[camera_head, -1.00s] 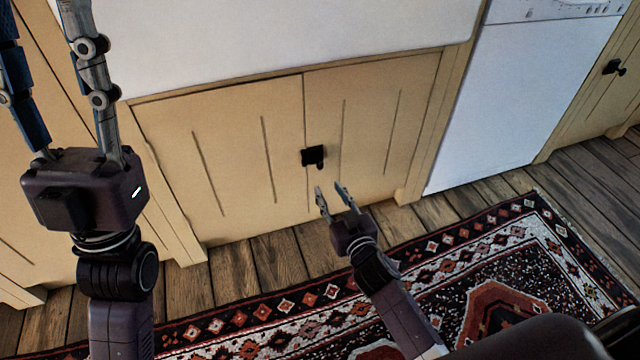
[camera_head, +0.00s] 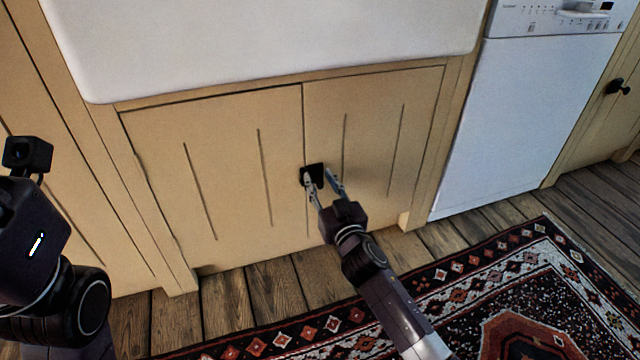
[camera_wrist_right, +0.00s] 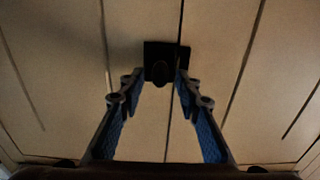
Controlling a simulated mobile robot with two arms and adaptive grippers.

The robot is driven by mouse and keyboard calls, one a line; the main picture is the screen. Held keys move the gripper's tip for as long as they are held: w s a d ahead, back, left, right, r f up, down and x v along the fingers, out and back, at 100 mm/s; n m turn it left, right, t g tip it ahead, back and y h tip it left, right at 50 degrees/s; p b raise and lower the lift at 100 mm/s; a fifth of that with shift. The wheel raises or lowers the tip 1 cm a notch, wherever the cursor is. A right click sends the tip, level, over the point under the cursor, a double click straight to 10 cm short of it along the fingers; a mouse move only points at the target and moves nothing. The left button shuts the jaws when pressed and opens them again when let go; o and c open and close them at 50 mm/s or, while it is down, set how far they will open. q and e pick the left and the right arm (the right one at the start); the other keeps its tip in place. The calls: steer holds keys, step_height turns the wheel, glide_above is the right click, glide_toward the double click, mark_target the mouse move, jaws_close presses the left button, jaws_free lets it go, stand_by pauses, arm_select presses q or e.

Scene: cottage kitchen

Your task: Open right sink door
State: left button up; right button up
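The right sink door (camera_head: 375,140) is a cream wooden panel, closed flush beside the left sink door (camera_head: 220,175). A black latch with a knob (camera_head: 313,174) sits at the seam between them; it also shows in the right wrist view (camera_wrist_right: 160,73). My right gripper (camera_head: 322,176) is open, its two fingers pointing at the latch, with the knob between or just beyond the fingertips (camera_wrist_right: 158,84). Whether they touch it I cannot tell. My left gripper is mostly out of frame at the left; only its body (camera_head: 35,235) and wrist show, not its fingers.
A white sink (camera_head: 270,45) overhangs the doors. A white dishwasher (camera_head: 535,110) stands to the right, and another cabinet with a black knob (camera_head: 617,88) beyond it. A patterned rug (camera_head: 470,300) lies on the wooden floor (camera_head: 275,290) in front.

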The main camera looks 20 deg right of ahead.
steer(key=shift+w, duration=0.25)
jaws_close()
stand_by(0.3)
